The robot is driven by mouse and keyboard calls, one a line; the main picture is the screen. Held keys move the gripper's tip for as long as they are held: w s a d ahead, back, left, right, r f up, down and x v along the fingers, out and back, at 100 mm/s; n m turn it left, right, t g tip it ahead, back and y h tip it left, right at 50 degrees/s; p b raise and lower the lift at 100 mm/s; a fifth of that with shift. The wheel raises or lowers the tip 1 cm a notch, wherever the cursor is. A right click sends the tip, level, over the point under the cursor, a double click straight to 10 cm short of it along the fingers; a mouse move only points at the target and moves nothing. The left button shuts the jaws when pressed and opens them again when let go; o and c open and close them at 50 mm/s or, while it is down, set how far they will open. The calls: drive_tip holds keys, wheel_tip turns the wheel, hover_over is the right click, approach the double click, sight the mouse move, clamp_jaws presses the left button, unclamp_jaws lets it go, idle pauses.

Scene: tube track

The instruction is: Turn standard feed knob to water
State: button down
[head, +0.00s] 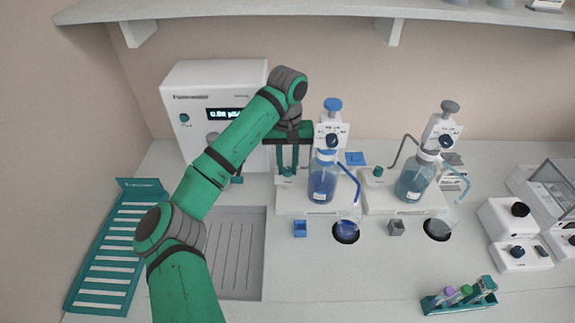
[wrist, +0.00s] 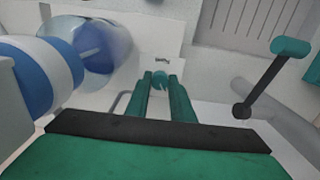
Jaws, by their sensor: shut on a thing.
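My gripper (head: 288,172) points down at the left bottle station's white base (head: 318,207). It is shut on a small teal knob (wrist: 160,80) on that base, with one finger on each side. In the wrist view my fingertips (wrist: 163,85) sit close around the knob, and a small dark label (wrist: 162,60) lies just beyond it. The label is too small to read. The fingers hide most of the knob, so I cannot tell its pointing direction. The blue bottle (head: 323,181) stands upright just right of my gripper and fills the upper left of the wrist view (wrist: 93,45).
A second station with a grey-topped bottle (head: 414,182) and its own teal knob (head: 378,171) stands to the right. A white device (head: 215,85) with a display is behind my arm. A grooved sink (head: 240,265) lies in front. A tube rack (head: 458,300) is front right.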

drive_tip(key=m, duration=0.3)
drive_tip(key=shift+r+m, duration=0.1)
drive_tip(key=shift+m, duration=0.2)
drive_tip(key=m, duration=0.3)
drive_tip(key=shift+w+m, duration=0.1)
drive_tip(key=shift+m, duration=0.2)
drive_tip(key=m, duration=0.3)
drive_tip(key=shift+m, duration=0.4)
drive_tip(key=shift+w+m, duration=0.1)
drive_tip(key=shift+m, duration=1.9)
drive_tip(key=c, duration=1.5)
unclamp_jaws()
drive_tip(key=shift+c, duration=0.2)
drive_tip(key=shift+a, duration=0.1)
